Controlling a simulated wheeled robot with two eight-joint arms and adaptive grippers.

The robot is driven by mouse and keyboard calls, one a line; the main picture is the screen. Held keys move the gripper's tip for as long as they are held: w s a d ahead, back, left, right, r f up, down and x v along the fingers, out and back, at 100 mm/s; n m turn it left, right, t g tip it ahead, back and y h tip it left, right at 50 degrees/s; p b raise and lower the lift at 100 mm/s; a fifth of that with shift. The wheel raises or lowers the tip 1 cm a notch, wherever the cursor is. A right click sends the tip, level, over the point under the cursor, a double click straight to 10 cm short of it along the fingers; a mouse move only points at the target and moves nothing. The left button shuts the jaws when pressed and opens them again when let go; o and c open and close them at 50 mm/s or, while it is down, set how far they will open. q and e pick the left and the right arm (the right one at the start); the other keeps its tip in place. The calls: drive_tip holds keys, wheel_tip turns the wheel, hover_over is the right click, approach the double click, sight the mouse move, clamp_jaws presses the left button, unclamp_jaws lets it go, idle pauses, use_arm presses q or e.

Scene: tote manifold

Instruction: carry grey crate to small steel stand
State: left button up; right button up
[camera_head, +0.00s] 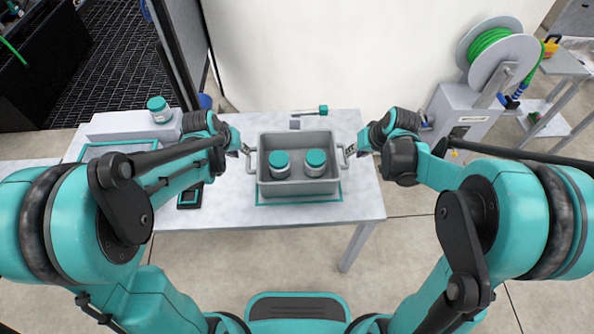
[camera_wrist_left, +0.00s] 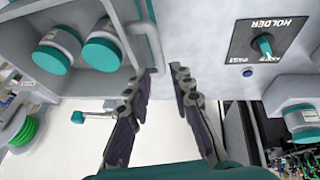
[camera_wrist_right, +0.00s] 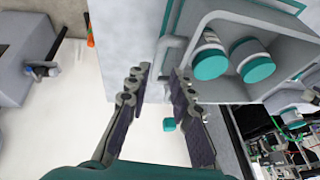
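The grey crate (camera_head: 300,189) sits on the pale worktable over a teal outline, with two teal-lidded white jars (camera_head: 279,164) (camera_head: 315,162) inside. It also shows in the left wrist view (camera_wrist_left: 115,15) and the right wrist view (camera_wrist_right: 215,30). A small grey metal stand (camera_head: 565,65) with a lower shelf is at the far right.
The worktable (camera_head: 350,215) holds a black switch panel (camera_head: 189,197) left of the crate and a teal-handled tool (camera_head: 310,111) behind it. Another jar (camera_head: 159,110) stands at the left. A green hose reel (camera_head: 490,55) stands between the table and the metal stand.

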sight(347, 160)
use_arm(q)
drive_tip(key=shift+w+f, duration=0.25)
drive_tip(key=shift+f, duration=0.1)
use_arm(e)
drive_tip(key=shift+f, duration=0.35)
use_arm(q)
drive_tip(key=shift+d, duration=0.15)
use_arm(e)
drive_tip(key=shift+d, duration=0.15)
